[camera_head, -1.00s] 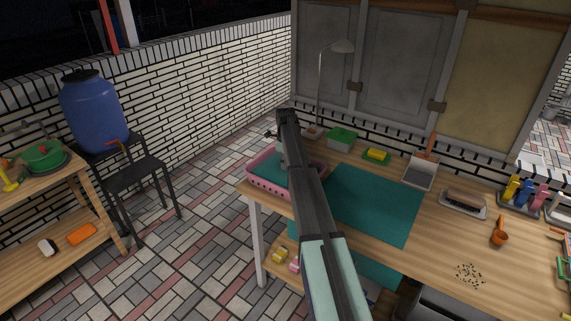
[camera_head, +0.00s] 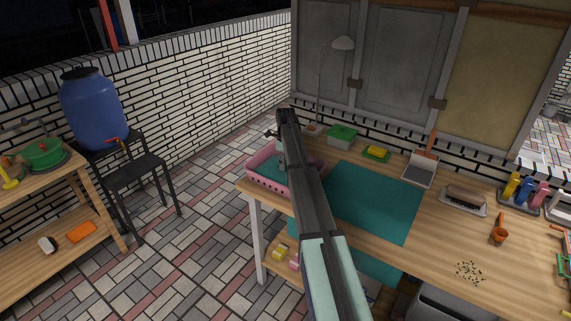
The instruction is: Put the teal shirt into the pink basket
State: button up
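The pink basket (camera_head: 268,185) stands at the left end of the wooden table. Teal cloth (camera_head: 266,168) lies inside it, low between its walls; this appears to be the teal shirt, though its shape is partly hidden by my arm. A flat teal rectangle (camera_head: 385,205) lies on the tabletop right of the basket, and more teal shows below the table's front edge. My gripper (camera_head: 281,158) is over the basket, close to the teal cloth. My arm hides most of it, so its fingers and any contact with the cloth cannot be made out.
A green-lidded box (camera_head: 342,135), a yellow sponge on a green tray (camera_head: 376,154) and a dustpan (camera_head: 419,172) stand along the back. A lamp (camera_head: 320,85) rises behind the basket. A blue barrel (camera_head: 95,112) is on a black stand at left. Tiled floor is open between.

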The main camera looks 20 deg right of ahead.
notch_tip(320, 180, up, 13)
jog(key=b, duration=0.2)
jog(key=shift+r, duration=0.15)
dwell(0.5)
